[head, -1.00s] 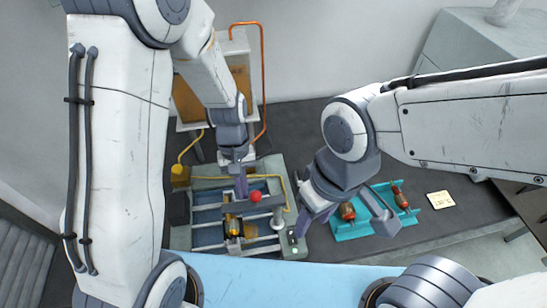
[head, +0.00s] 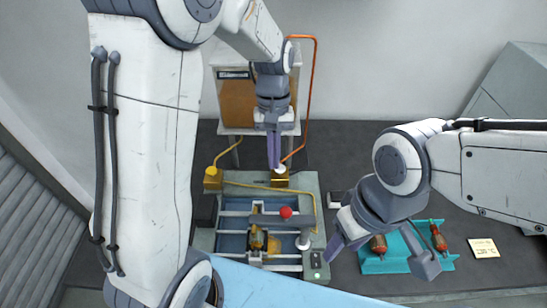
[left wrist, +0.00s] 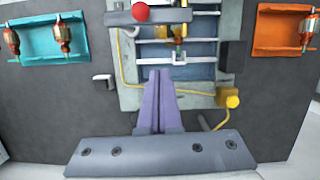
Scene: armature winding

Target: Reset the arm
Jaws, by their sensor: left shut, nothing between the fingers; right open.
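My left gripper (head: 273,150) is shut and empty, its purple fingers together above the back edge of the winding machine (head: 312,190). In the left wrist view the closed fingers (left wrist: 158,80) point toward the machine. The machine has a red knob (head: 286,212) and an orange-brown armature (head: 257,238) in its middle. My right gripper (head: 385,250) is open, its fingers apart over the teal tray (head: 372,266). Two red-and-copper armatures show in that tray, one on the left (head: 378,244) and one on the right (head: 438,238).
A cabinet with a brown front (head: 238,103) and an orange pipe (head: 313,90) stands behind the machine. The left wrist view also shows an orange tray (left wrist: 285,48). Dark table is clear between.

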